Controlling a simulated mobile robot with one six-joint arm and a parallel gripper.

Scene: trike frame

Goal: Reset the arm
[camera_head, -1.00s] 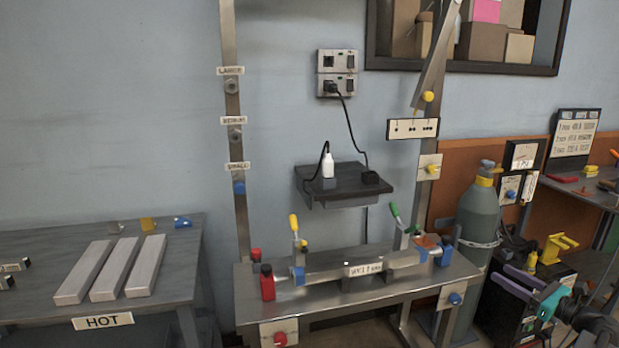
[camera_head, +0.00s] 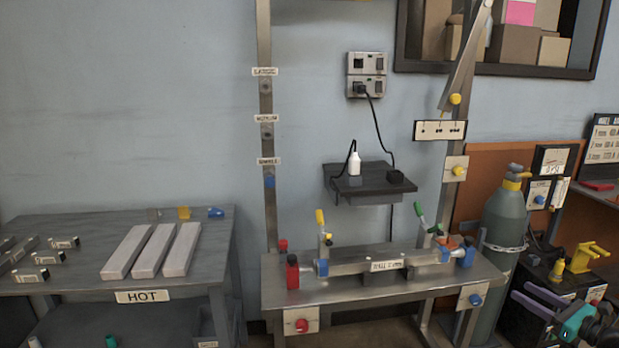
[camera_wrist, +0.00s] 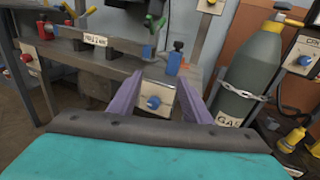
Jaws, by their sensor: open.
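My gripper (camera_head: 520,289) shows at the lower right of the head view, with purple fingers and a teal body. Its fingers are apart and nothing is between them. In the wrist view the two purple fingers (camera_wrist: 160,82) point towards the front of the metal workbench, on either side of a plate with a blue knob (camera_wrist: 153,102). I cannot tell whether they touch it. The rest of my arm is mostly cut off by the picture's edge.
A welding machine (camera_head: 530,315) and yellow holder (camera_head: 585,257) are close to my gripper. A table labelled HOT (camera_head: 142,296) with pale bars (camera_head: 152,250) stands at left.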

